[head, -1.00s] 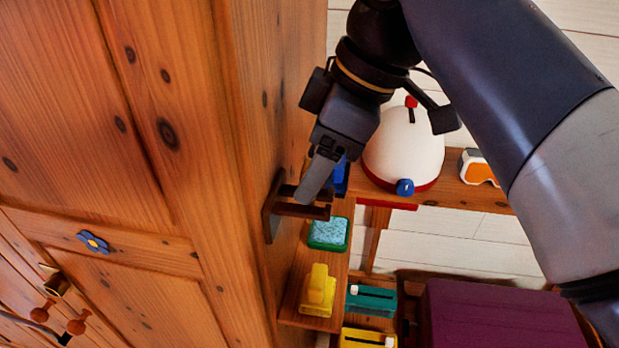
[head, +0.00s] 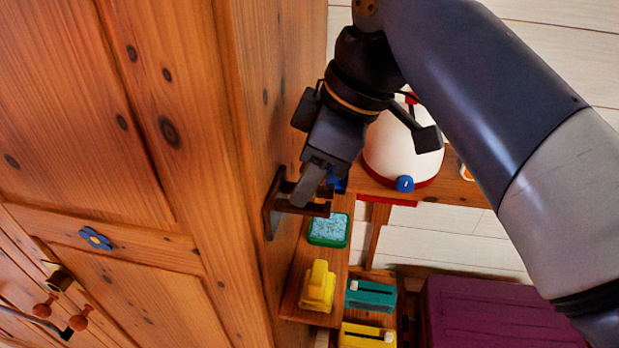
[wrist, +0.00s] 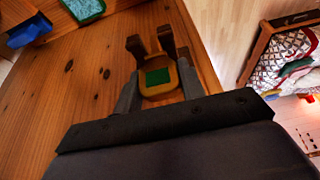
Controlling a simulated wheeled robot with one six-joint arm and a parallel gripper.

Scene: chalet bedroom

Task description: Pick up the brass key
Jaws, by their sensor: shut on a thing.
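My gripper (head: 307,188) is at a dark wooden rack (head: 275,208) on the side of the wooden cabinet. In the wrist view my gripper (wrist: 158,92) has its fingers on either side of a rounded brass-yellow piece with a green middle, which I take to be the brass key (wrist: 160,92). The fingers are shut on it. Two brown pegs of the rack (wrist: 136,46) stand just beyond it; I cannot tell whether it still touches them. In the head view my gripper hides the key.
Teal (head: 371,296) and yellow (head: 366,336) boxes and a purple block (head: 495,315) lie lower right. The cabinet (head: 160,180) closes off the left.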

